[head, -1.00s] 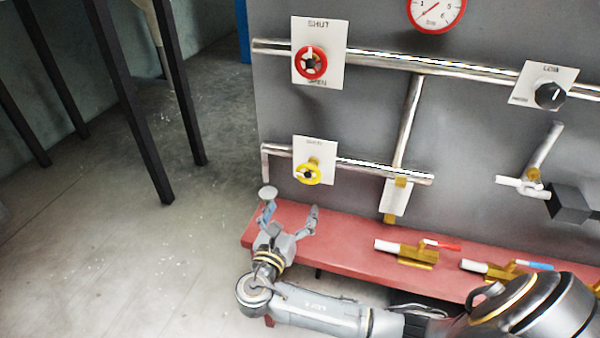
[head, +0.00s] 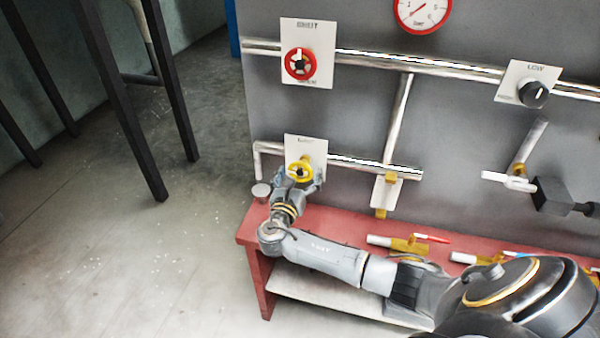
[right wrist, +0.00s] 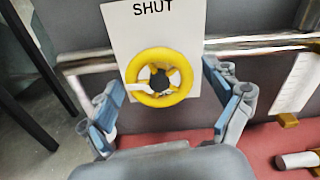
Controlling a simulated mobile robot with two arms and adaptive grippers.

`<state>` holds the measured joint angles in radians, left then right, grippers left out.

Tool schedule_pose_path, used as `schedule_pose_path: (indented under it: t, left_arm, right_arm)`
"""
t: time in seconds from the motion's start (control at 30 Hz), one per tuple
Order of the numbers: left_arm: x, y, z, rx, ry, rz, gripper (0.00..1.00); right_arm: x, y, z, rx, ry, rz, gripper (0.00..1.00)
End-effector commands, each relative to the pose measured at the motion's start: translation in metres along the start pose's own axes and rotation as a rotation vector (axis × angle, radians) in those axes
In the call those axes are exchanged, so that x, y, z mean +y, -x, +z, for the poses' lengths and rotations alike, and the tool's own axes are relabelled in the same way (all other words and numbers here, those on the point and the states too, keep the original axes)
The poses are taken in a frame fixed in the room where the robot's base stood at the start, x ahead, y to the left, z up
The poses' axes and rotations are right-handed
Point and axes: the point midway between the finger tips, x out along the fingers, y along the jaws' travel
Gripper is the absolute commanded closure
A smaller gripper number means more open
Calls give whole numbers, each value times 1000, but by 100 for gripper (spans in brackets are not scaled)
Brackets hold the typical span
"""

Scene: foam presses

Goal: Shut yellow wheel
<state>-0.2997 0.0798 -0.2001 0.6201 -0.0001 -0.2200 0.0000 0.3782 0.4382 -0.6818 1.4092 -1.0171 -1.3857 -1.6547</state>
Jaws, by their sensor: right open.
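The yellow wheel (head: 300,171) is mounted on a pipe on the grey panel, in front of a white plate (head: 308,148). In the right wrist view the yellow wheel (right wrist: 159,78) shows face-on, with a white mark on its left spoke and the word SHUT on the plate (right wrist: 155,25) above it. My right gripper (head: 298,182) is open, just in front of the wheel. In the right wrist view its fingers (right wrist: 166,118) stand apart, left and right of the wheel, with visible gaps to the rim. My left gripper is not in view.
A red wheel (head: 299,64) sits above on a higher pipe. A red bench (head: 340,224) runs below, with brass valves (head: 409,243) on it. A black knob (head: 533,94) and a gauge (head: 423,12) are further right. The floor at left is clear up to black legs.

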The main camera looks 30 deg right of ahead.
Motion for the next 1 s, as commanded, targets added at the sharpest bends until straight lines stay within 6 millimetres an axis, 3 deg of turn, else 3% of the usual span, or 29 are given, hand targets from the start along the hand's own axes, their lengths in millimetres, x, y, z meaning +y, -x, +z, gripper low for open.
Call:
schedule_pose_path:
  t: [0.1, 0.37, 0.67, 1.0]
  left_arm:
    - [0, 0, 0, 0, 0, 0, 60]
    - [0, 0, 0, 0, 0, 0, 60]
    - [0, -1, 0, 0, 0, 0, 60]
    - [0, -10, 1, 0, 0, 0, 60]
  right_arm:
    - [0, 0, 0, 0, 0, 0, 13]
    - [0, 0, 0, 0, 0, 0, 66]
    - [0, 0, -1, 1, -26, 0, 66]
    - [1, 1, -2, 2, -227, 0, 66]
